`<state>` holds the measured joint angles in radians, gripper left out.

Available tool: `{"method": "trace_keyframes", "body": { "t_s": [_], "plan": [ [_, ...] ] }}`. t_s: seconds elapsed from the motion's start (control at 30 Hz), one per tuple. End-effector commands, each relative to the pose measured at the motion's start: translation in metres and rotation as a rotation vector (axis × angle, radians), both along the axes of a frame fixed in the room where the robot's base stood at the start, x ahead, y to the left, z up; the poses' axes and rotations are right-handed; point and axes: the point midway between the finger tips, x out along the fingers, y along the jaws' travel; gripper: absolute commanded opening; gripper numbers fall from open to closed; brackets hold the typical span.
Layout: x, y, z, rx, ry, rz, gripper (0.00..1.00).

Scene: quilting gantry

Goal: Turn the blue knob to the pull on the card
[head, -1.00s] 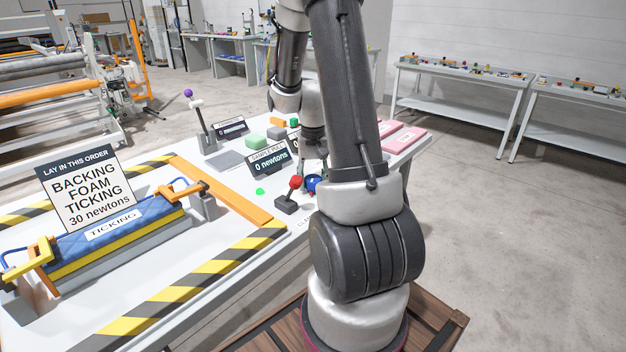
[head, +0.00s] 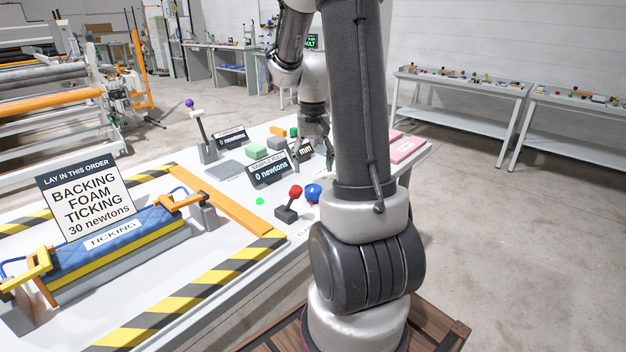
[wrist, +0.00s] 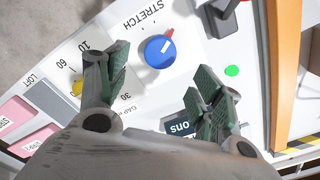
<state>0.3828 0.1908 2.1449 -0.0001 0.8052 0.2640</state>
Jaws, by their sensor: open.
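The blue knob (head: 313,193) stands on the table beside a red-topped lever. In the head view my gripper (head: 316,140) hangs behind the knob. The card (head: 92,190) lists backing, foam, ticking and 30 newtons. A small display (head: 270,168) reads 0 newtons; in the wrist view only part of it shows.
The red-ball lever (head: 290,203) stands close to the knob's left. A yellow knob (wrist: 76,88) sits beside my left finger. An orange bar (head: 232,197) borders the striped area.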

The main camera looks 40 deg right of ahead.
Motion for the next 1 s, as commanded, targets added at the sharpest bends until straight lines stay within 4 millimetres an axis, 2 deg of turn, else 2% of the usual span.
{"method": "trace_keyframes", "body": {
  "t_s": [0.1,0.3,0.9,1.0],
  "plan": [
    [0.001,0.0,0.019,-0.001,-0.003,0.0,0.66],
    [0.0,0.0,0.032,0.0,0.0,0.0,0.66],
    [-0.001,0.0,0.032,0.002,0.005,0.032,0.66],
    [-0.024,0.01,0.021,0.025,0.053,0.089,0.66]
  ]
}}
